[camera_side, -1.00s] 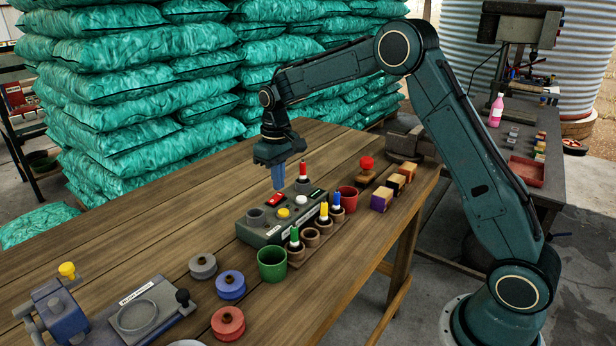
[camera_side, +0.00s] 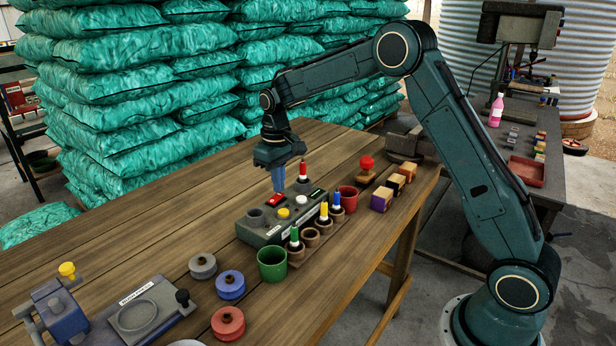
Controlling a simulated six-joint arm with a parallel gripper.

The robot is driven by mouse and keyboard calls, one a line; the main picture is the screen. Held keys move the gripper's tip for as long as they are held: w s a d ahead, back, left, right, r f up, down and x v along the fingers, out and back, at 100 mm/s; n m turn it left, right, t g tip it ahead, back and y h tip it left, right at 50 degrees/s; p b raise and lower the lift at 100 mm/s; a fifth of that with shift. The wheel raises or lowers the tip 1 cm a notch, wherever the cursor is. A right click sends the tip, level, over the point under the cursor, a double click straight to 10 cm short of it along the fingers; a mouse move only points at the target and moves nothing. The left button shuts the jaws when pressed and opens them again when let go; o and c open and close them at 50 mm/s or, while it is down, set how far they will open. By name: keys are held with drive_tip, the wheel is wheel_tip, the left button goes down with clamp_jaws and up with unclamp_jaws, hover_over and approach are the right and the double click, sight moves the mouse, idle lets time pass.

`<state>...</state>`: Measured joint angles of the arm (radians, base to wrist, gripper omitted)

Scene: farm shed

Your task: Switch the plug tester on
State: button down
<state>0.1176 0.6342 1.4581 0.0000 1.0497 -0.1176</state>
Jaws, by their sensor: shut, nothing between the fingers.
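The plug tester (camera_side: 262,233) is a grey-green box on the wooden bench, with a label on its front. On its top are a red rocker switch (camera_side: 274,200), a yellow button (camera_side: 284,213), a white button (camera_side: 302,200) and a round socket (camera_side: 256,214). A red-topped plug (camera_side: 303,171) stands upright at its back. My gripper (camera_side: 278,191) points down with its blue fingers shut and empty, right above the red switch. The fingertips are at or just behind the switch; I cannot tell whether they touch it. Which way the switch is tilted is too small to tell.
A rack with green (camera_side: 294,236), yellow (camera_side: 324,211) and blue (camera_side: 336,200) plugs stands in front of the tester. A green cup (camera_side: 272,263) and a red cup (camera_side: 348,196) are close by.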

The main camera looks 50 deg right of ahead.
drive_tip(key=shift+f, duration=0.65)
idle(0.5)
drive_tip(key=shift+r, duration=3.55)
drive_tip(key=shift+r, duration=0.1)
